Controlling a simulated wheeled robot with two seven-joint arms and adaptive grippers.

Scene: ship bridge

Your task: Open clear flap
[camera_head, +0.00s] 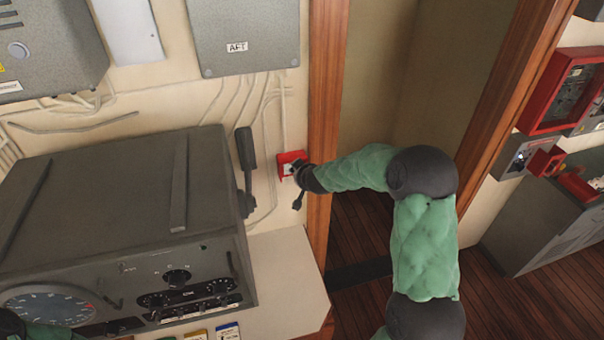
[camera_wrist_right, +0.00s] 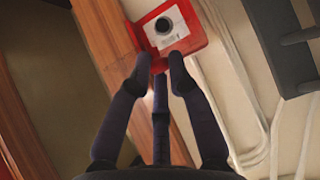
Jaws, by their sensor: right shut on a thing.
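A small red wall box (camera_head: 284,158) with a white face and a dark round button is mounted on the cream wall, left of the wooden door frame. It also shows close up in the right wrist view (camera_wrist_right: 196,42). Its clear flap is hard to make out against the face. My right gripper (camera_head: 297,170) is at the box's lower right in the head view. In the wrist view its fingertips (camera_wrist_right: 160,64) are on either side of a red edge at the box's bottom, shut on what appears to be the flap's lower edge.
A large grey console (camera_head: 110,210) with dials stands at left, and a black handset (camera_head: 246,165) is close left of the box. The wooden door frame (camera_head: 325,110) is just right of it. Another red box (camera_head: 562,90) is at far right. The doorway is clear apart from my arm.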

